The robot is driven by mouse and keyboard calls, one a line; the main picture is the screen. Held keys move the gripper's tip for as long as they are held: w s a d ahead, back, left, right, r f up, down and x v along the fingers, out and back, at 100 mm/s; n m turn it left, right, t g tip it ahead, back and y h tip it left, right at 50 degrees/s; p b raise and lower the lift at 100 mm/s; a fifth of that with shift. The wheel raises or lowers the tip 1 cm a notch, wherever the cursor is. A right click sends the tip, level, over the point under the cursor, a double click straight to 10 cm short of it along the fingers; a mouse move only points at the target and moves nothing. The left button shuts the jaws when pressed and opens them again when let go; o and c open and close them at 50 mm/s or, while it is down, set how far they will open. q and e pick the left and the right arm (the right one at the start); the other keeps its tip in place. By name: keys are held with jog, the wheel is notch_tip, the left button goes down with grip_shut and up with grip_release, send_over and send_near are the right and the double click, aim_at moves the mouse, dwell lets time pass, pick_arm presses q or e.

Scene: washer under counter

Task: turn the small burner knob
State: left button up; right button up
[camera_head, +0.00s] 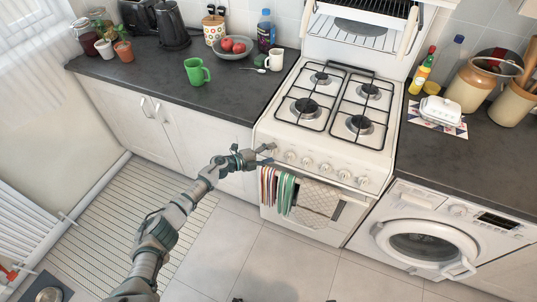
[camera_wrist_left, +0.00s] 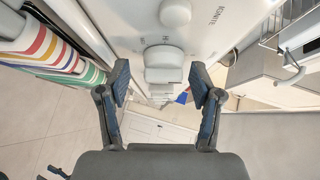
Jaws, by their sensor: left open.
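The white stove (camera_head: 325,135) has a row of several round knobs along its front panel, one of them a knob (camera_head: 290,156) near the left end. My left gripper (camera_head: 265,155) is at the left end of this row, close to the panel. In the left wrist view its two fingers (camera_wrist_left: 160,84) are apart, with a white knob (camera_wrist_left: 165,58) beyond and between them. Another knob (camera_wrist_left: 176,13) shows above it, beside the word IGNITE. I cannot tell which knob serves the small burner. My right gripper is not in view.
Striped and beige towels (camera_head: 276,190) hang on the oven rail just below the gripper; the striped one shows at left in the wrist view (camera_wrist_left: 50,48). Four-legged pan grates cover the hob. A dark counter (camera_head: 230,92) lies left; a washer (camera_head: 425,235) stands right. The floor ahead is clear.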

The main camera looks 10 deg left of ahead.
pick_arm(q)
jog(key=v, duration=1.2)
jog(key=shift+f, duration=0.15)
